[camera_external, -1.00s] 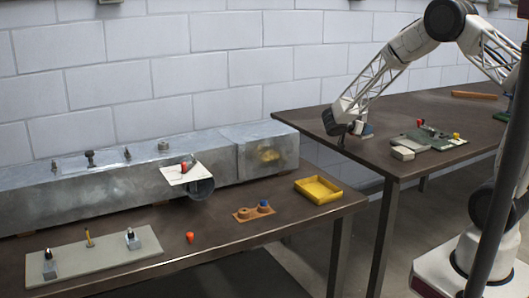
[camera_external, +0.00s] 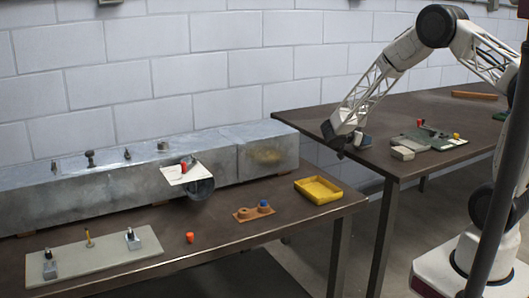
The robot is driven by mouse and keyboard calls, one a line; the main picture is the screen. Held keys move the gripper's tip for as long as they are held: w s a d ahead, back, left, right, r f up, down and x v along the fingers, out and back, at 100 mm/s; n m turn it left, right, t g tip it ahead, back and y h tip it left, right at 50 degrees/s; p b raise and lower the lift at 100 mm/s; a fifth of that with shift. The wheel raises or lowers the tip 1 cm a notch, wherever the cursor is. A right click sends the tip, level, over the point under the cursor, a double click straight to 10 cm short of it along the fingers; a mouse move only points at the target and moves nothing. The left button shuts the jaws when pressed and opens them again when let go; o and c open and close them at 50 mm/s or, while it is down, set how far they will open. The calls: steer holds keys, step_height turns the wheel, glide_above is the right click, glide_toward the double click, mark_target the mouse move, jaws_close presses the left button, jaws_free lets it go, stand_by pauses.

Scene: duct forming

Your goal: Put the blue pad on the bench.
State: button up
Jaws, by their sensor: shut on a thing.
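My gripper (camera_external: 345,143) is at the left edge of the right-hand dark table, low in the picture relative to the arm. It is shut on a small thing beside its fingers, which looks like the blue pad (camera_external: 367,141). The pad is small and dull blue-grey here, and the fingers partly hide it. I cannot tell whether the pad touches the table top. The dark left bench (camera_external: 215,238) stands lower left, apart from the gripper.
The bench carries a metal duct (camera_external: 110,195), a yellow tray (camera_external: 318,190), a wooden holder (camera_external: 253,212), an orange-red piece (camera_external: 190,237) and a grey plate with fittings (camera_external: 95,257). A green board (camera_external: 432,138) and a pale block (camera_external: 402,153) lie on the right table. A gap separates the tables.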

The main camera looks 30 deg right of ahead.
steer(key=shift+f, duration=0.1)
steer(key=o, duration=1)
steer(key=shift+f, duration=0.1)
steer(key=shift+v, duration=3.95)
